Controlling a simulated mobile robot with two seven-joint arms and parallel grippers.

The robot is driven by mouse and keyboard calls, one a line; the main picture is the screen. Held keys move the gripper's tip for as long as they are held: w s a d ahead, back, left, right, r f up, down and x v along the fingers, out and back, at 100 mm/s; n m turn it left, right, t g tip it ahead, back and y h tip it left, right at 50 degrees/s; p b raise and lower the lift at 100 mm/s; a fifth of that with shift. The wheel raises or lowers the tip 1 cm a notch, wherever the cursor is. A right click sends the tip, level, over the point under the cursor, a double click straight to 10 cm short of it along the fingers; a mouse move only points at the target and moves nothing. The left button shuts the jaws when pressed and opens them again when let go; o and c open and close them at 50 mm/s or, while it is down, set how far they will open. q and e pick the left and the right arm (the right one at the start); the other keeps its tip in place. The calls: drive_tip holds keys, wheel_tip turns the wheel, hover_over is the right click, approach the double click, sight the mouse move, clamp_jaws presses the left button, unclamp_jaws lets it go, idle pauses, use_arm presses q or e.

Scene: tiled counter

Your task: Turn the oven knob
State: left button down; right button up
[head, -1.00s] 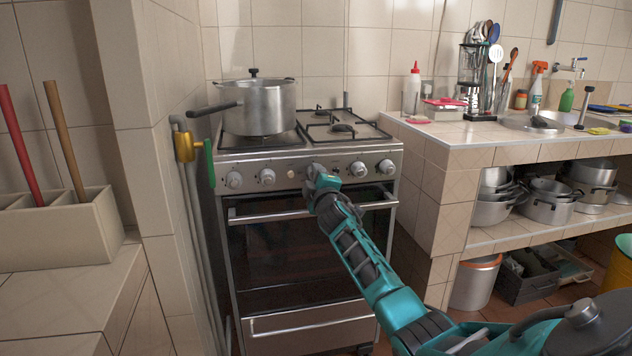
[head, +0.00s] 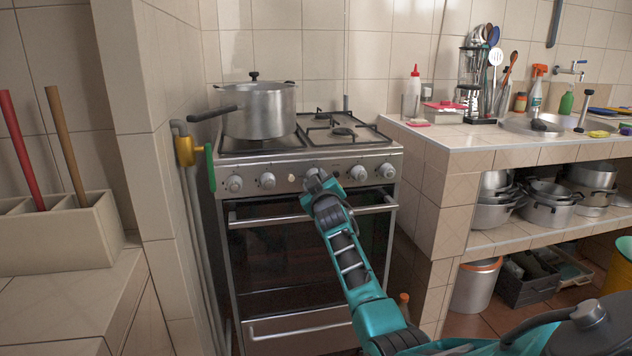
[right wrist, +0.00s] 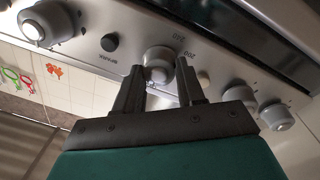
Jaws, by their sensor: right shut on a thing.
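The stove with its oven (head: 290,255) stands against the tiled wall, with a row of grey knobs along its front panel. My right gripper (head: 313,174) is at the middle of that panel and covers the middle knob in the head view. In the right wrist view the fingers of my right gripper (right wrist: 158,88) are on either side of the middle oven knob (right wrist: 157,60), shut on it. Printed numbers show on the panel beside this knob. The finger contact is partly hidden. My left gripper is not in view.
A lidded pot (head: 260,108) sits on the left of the hob, its handle pointing left. The oven door handle (head: 375,209) runs just below the panel. Neighbouring knobs (head: 267,180) flank the held one. A tiled counter (head: 470,134) stands at right.

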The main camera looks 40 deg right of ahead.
idle(0.5)
drive_tip(key=o, duration=1.1)
drive_tip(key=shift+c, duration=0.2)
drive_tip(key=shift+a, duration=0.1)
drive_tip(key=p+v, duration=0.3)
drive_tip(key=v, duration=0.9)
drive_tip(key=shift+s+a, duration=0.2)
drive_tip(key=shift+s, duration=0.15)
